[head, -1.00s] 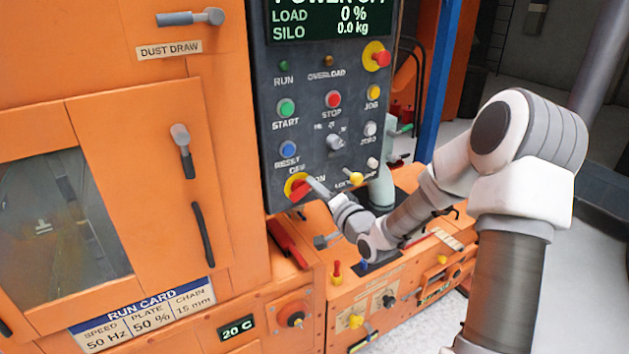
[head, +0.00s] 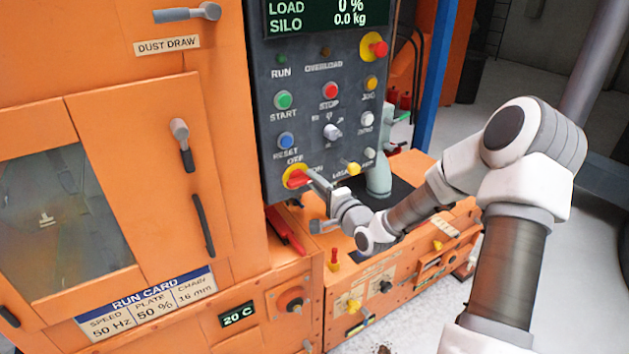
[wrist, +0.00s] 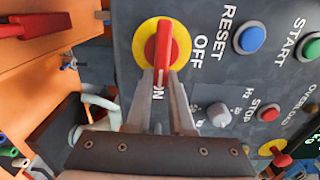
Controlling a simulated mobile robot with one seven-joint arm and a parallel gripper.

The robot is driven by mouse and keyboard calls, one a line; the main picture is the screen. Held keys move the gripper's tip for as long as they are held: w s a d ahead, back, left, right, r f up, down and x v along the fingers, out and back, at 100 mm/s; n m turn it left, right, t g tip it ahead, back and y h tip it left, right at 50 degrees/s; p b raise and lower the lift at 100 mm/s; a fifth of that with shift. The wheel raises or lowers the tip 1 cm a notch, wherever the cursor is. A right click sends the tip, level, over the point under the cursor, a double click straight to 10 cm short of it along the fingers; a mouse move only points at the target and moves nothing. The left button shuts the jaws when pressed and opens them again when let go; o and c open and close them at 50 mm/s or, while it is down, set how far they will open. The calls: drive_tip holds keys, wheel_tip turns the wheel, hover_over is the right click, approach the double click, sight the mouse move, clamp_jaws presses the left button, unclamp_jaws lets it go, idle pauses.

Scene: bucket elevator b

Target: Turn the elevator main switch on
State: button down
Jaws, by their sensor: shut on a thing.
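The main switch is a red handle (head: 298,178) on a round yellow plate (head: 288,170), low on the dark control panel. OFF is printed above it and ON to its right in the head view. In the wrist view the red handle (wrist: 163,43) is upright in the picture, its lower end towards the ON label, with OFF to its right. My gripper (head: 313,181) reaches it from the lower right. In the wrist view its fingers (wrist: 164,74) are shut on the handle's lower end, which is partly hidden between them.
The panel (head: 270,120) carries buttons close by, including a blue RESET button (head: 286,140) and a selector knob (head: 332,132). A yellow knob (head: 353,168) sits right of my gripper. A red bar (head: 287,232) and an orange cabinet lie below.

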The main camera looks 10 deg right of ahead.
drive_tip(key=c, duration=0.8)
unclamp_jaws()
drive_tip(key=v, duration=1.7)
drive_tip(key=shift+s, duration=0.15)
